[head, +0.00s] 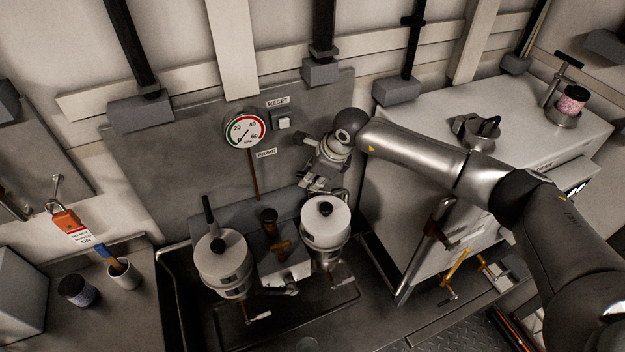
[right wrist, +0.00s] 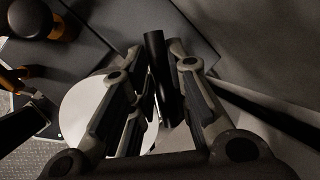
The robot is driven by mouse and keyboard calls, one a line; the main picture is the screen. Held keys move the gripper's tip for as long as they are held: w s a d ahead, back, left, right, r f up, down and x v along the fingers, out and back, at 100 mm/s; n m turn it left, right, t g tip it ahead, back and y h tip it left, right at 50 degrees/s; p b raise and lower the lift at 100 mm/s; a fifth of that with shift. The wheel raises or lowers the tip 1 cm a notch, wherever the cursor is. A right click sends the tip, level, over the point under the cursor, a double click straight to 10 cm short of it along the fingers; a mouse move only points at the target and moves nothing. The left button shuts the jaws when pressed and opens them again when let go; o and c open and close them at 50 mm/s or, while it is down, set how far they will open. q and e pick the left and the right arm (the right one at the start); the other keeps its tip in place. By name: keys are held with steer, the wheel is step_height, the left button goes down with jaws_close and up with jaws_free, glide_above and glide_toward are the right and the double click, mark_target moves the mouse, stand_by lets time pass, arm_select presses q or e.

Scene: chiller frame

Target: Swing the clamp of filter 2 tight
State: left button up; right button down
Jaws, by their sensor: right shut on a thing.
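Two white-lidded filter housings stand in the grey tray, a left one (head: 223,260) and a right one (head: 326,225); I cannot read a number on either. The left one has a black clamp handle (head: 208,213) standing up at its back. My right gripper (head: 322,182) is behind the right housing's lid. In the right wrist view its fingers (right wrist: 160,88) are shut on a black round bar (right wrist: 156,55), which looks like the right housing's clamp handle. The white lid (right wrist: 90,112) shows below the fingers. In the head view the gripper hides this handle. My left gripper is not in view.
A valve block with an amber-brown handle (head: 271,228) stands between the housings. A pressure gauge (head: 245,131) and a reset button (head: 282,121) are on the panel behind. A large grey cabinet (head: 410,150) stands close on the right, under my right arm.

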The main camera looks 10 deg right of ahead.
steer(key=shift+w+r+m+t+h+b, duration=0.1)
steer(key=shift+w+m+t+h+b, duration=0.25)
steer(key=shift+m+b, duration=0.45)
steer(key=m+h+b, duration=0.1)
steer(key=m+b, duration=0.2)
steer(key=m+h+b, duration=0.1)
steer(key=m+b, duration=0.2)
steer(key=shift+m+t+h, duration=0.25)
steer(key=shift+m+t, duration=0.05)
steer(key=shift+t, duration=0.05)
steer(key=shift+s+r+m+h+b, duration=0.15)
steer(key=shift+m+h+b, duration=0.55)
steer(key=shift+m+b, duration=0.85)
steer(key=shift+d, duration=0.1)
steer(key=c, duration=1.5)
jaws_free()
steer(key=shift+c, duration=0.2)
steer(key=shift+o, duration=0.4)
